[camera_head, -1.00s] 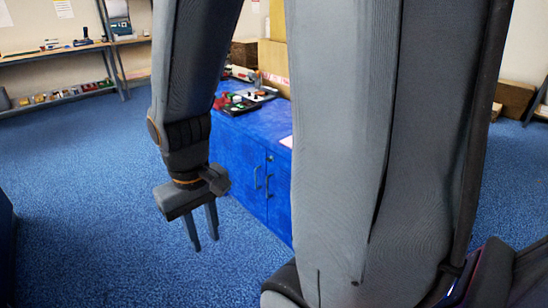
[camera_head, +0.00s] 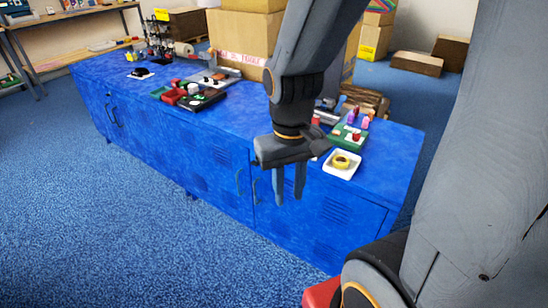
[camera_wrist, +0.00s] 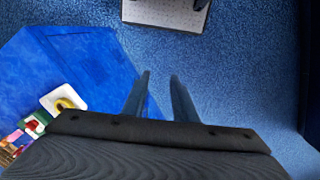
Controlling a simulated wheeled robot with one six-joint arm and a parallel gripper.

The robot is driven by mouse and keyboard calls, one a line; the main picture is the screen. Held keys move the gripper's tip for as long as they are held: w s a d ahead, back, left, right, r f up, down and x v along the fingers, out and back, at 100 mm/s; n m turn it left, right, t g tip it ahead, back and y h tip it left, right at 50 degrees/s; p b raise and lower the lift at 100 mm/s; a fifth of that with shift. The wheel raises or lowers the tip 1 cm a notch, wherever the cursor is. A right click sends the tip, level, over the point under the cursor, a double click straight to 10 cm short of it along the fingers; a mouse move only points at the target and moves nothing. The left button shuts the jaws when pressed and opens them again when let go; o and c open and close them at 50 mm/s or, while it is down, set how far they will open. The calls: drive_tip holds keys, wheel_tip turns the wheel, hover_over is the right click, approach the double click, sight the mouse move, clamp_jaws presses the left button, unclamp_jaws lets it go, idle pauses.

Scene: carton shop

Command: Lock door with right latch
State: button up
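A long blue cabinet (camera_head: 218,205) with several doors stands across the head view. Two curved handles, a left one (camera_head: 240,183) and a right one (camera_head: 256,190), face each other at a door seam. Another pair of handles (camera_head: 114,116) is near the far left end. I cannot make out a separate latch. My gripper (camera_head: 289,200) is open and empty, fingers down, and overlaps the door right of the nearer handles. In the wrist view my gripper (camera_wrist: 160,78) shows a gap between its fingers, with the cabinet (camera_wrist: 88,62) to the left.
A wooden shelf (camera_head: 75,14) stands at the back left. The blue carpet (camera_head: 90,220) before the cabinet is clear.

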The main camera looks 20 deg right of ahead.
drive_tip(key=w+d+f+n+g+h+b, duration=0.1)
drive_tip(key=w+d+f+n+h+b, duration=0.15)
drive_tip(key=w+f+h+b, duration=0.45)
drive_tip(key=w+d+f+n+h+b, duration=0.1)
drive_tip(key=w+d+f+h+b, duration=0.25)
drive_tip(key=f+b, duration=0.7)
drive_tip(key=n+t+h+b, duration=0.4)
drive_tip(key=t+b, duration=0.8)
drive_tip(key=b, duration=0.5)
approach(253, 165)
drive_tip(key=shift+m, duration=0.25)
drive_tip(key=x, duration=0.9)
drive_tip(key=shift+s, duration=0.1)
clamp_jaws()
